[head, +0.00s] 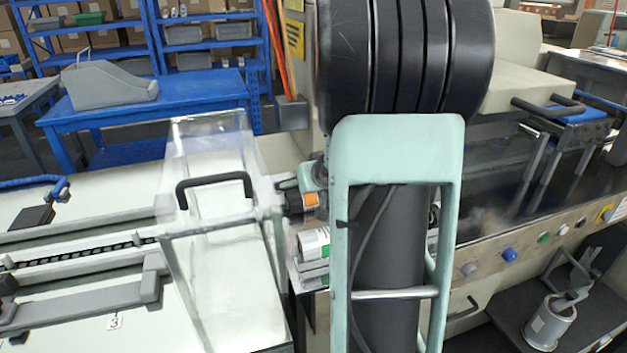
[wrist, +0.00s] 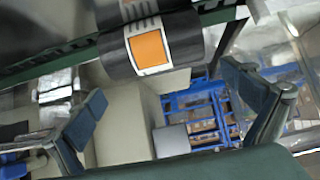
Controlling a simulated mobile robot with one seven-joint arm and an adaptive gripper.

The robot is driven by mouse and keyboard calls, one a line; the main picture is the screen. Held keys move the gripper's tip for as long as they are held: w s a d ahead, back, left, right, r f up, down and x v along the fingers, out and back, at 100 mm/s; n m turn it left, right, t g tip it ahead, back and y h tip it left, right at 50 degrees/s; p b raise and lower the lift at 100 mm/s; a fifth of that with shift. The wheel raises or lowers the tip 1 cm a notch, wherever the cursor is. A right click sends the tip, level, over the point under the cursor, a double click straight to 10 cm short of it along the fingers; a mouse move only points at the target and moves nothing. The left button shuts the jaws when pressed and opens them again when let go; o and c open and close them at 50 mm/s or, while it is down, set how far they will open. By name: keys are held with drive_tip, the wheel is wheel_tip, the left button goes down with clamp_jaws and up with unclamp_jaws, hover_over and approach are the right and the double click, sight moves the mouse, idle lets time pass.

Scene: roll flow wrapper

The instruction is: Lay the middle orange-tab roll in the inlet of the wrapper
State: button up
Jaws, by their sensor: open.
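A dark roll with an orange tab (head: 309,200) shows in the head view just left of my arm, beside the clear cover. In the wrist view the black roll with its orange square tab and white stripes (wrist: 125,55) lies across the top, ahead of my fingers. My gripper (wrist: 163,88) is open, with one blue-padded finger on each side and nothing between the pads. In the head view only a small part of the gripper shows by the roll, the rest being hidden. The wrapper's inlet appears to be the chain channel (head: 80,256) between grey rails at left.
A clear cover with a black handle (head: 214,180) stands between the channel and the roll. Pale, silvery rolls (head: 313,243) sit below the orange-tab roll. A row of coloured buttons (head: 510,255) lines the machine front at right. A blue table (head: 190,92) stands behind.

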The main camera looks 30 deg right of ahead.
drive_tip(key=v, duration=0.9)
drive_tip(key=shift+s+r, duration=0.3)
